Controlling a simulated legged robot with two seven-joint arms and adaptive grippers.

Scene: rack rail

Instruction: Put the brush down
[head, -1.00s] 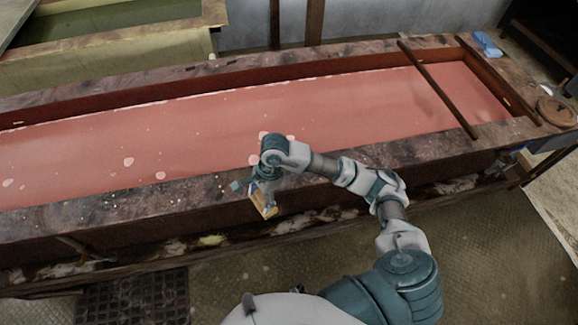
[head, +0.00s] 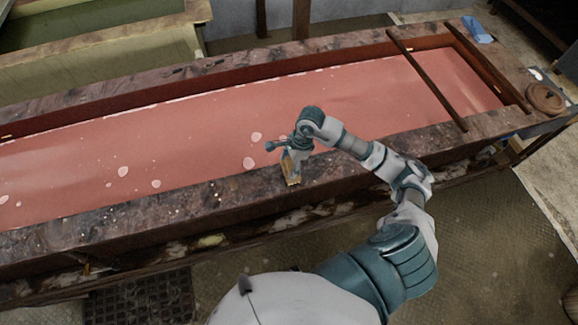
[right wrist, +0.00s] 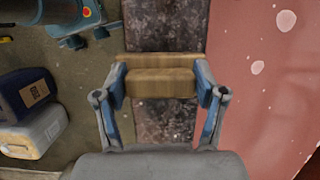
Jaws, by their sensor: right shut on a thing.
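The brush (head: 292,181) is a light wooden block held by my right gripper (head: 291,166) over the near rim of the vat (head: 205,203). In the right wrist view the brush (right wrist: 160,82) lies crosswise between the two blue fingertips of my right gripper (right wrist: 161,90), which press on its ends. The dark, speckled rim (right wrist: 165,40) shows behind it. I cannot tell whether the brush touches the rim. Its bristles are hidden. My left gripper is out of view.
The vat holds pink-red liquid (head: 200,140) beyond the rim. A dark bar (head: 428,78) crosses its right end. A blue cloth (head: 477,30) and a round brown disc (head: 545,98) lie on the right end. Jugs (right wrist: 28,100) stand on the floor. The near rim is mostly clear.

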